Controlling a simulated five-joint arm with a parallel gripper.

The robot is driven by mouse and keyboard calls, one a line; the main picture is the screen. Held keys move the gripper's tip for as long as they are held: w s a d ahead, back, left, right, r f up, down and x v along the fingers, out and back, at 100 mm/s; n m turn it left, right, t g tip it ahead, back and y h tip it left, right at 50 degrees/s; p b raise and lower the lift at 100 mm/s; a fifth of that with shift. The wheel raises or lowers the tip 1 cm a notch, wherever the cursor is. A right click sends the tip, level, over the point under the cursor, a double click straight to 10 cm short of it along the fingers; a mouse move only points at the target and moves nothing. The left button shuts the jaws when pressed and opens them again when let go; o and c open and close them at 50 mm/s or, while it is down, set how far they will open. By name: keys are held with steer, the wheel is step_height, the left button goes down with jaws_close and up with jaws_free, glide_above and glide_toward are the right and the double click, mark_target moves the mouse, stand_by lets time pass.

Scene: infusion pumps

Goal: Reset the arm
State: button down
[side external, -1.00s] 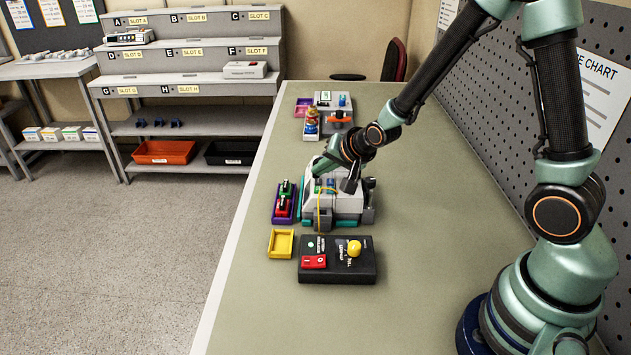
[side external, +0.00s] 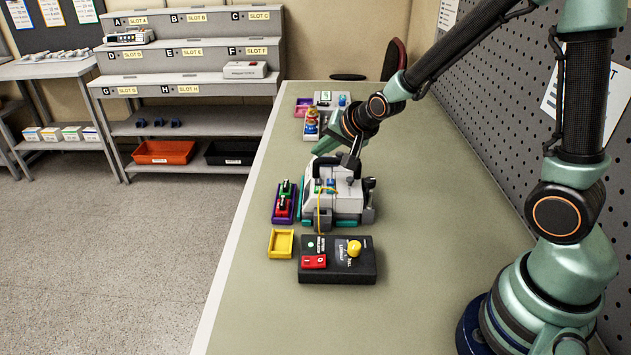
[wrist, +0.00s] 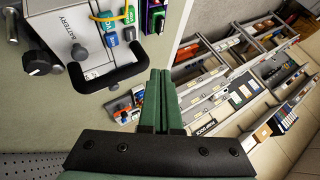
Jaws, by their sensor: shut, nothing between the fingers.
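My gripper (wrist: 163,98) is shut and empty, its green fingers together in the wrist view. In the side view my gripper (side external: 350,160) is above the light grey infusion pump (side external: 345,200), by its black handle. In the wrist view the pump (wrist: 62,28) lies to the left of the fingers, with its black handle (wrist: 112,77), a dark knob and a "BATTERY" label showing. The fingers look apart from the handle in the wrist view. In the side view the arm partly covers the pump's top, and I cannot tell the exact gap.
A black control box (side external: 338,270) with a yellow knob and red switch sits in front of the pump. A yellow tray (side external: 281,243) and a purple tray (side external: 284,204) lie left of it. More items stand farther back. The bench's right side is clear.

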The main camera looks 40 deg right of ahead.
stand_by(0.3)
steer(key=s+a+r+n+g, duration=0.1)
steer(key=s+r+n, duration=0.4)
steer(key=s, duration=0.4)
steer(key=s+a+r+n+g, duration=0.1)
steer(key=s+r+n, duration=0.4)
steer(key=s, duration=0.5)
steer(key=shift+r+g, duration=0.15)
steer(key=shift+g, duration=0.65)
